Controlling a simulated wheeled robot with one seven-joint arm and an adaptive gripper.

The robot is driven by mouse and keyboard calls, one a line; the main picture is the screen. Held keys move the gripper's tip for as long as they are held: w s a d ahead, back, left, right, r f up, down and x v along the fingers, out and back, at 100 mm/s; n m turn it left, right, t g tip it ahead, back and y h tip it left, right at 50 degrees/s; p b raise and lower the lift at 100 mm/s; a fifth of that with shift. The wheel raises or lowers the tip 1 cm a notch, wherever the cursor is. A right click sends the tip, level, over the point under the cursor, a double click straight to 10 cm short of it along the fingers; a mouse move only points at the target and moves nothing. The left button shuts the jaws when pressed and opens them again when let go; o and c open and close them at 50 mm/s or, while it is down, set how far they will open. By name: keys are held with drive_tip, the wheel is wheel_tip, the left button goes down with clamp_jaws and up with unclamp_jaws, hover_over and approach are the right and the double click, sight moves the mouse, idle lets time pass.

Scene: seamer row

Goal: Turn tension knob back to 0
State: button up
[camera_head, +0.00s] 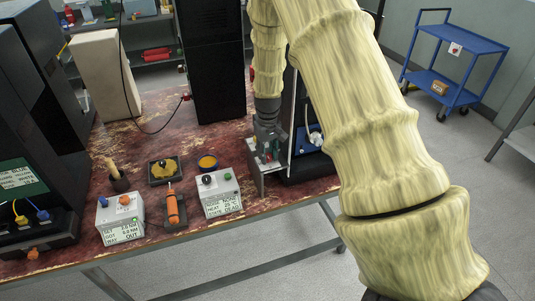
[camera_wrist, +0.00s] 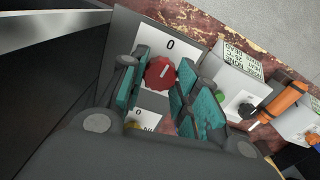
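In the wrist view a round red knob (camera_wrist: 160,73) sits on a white dial plate (camera_wrist: 190,36) with a black "0" printed beyond it. A small pale mark shows on the knob's face; its exact heading is hard to read. My gripper (camera_wrist: 163,66) has its teal-padded fingers on either side of the knob, close to its edges. Whether both pads touch it cannot be told.
On the worn red table (camera_head: 150,130) stand a left white box (camera_head: 121,222), a right white box (camera_head: 220,195) and an orange-handled tool (camera_head: 173,208) between them. A tall black cabinet (camera_head: 215,60) rises behind. A blue cart (camera_head: 455,65) stands on the floor at right.

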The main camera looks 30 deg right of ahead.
sight(268, 155)
drive_tip(key=shift+o, duration=0.3)
wheel_tip(268, 155, up, 12)
idle(0.6)
